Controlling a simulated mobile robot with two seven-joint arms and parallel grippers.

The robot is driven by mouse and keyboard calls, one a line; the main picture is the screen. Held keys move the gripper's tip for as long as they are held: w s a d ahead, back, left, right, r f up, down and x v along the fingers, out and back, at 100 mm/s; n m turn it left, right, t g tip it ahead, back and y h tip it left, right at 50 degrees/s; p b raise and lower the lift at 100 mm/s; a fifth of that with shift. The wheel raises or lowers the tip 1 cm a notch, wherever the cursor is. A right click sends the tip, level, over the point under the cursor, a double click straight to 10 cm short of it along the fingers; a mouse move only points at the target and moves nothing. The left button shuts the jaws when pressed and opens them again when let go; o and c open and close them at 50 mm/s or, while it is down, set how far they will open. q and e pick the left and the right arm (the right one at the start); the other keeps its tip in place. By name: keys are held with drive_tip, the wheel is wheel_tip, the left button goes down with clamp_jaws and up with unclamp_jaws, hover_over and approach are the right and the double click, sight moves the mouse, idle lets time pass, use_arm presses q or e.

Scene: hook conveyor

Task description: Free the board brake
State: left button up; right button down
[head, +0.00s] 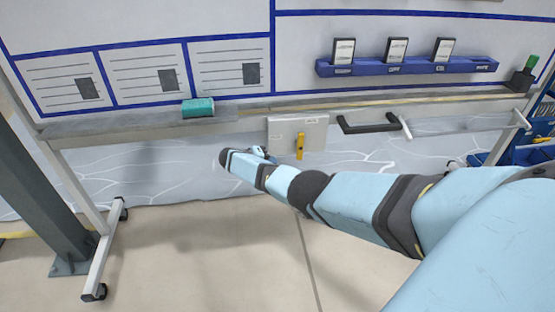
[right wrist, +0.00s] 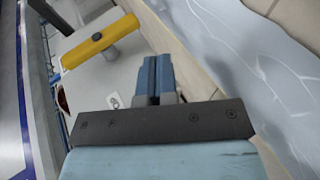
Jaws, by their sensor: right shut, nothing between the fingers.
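A yellow lever (head: 299,146) sits on a light grey plate (head: 284,131) under the whiteboard's ledge. In the head view it hangs roughly vertically. The lever also shows in the right wrist view (right wrist: 100,41), at upper left, on its pale plate (right wrist: 98,78). My right gripper (head: 271,157) is just left of the lever in the head view, partly hidden behind my wrist. In the right wrist view its blue-grey fingers (right wrist: 156,73) are shut together and empty, apart from the lever and beside it. My left gripper is not in view.
A teal eraser (head: 198,107) lies on the ledge (head: 140,124). A dark handle (head: 369,123) juts out right of the plate. A blue rack (head: 408,66) with cards is on the board. The wheeled stand's foot (head: 100,265) is at left; the floor in front is clear.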

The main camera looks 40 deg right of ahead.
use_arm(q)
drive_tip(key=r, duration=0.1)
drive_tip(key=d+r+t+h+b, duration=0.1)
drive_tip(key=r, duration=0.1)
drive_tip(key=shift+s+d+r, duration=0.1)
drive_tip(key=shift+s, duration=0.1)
use_arm(e)
drive_tip(key=w+a, duration=0.1)
drive_tip(key=a, duration=0.5)
drive_tip(key=shift+w, duration=0.3)
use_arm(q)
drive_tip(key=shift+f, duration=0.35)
use_arm(e)
drive_tip(key=shift+a, duration=0.1)
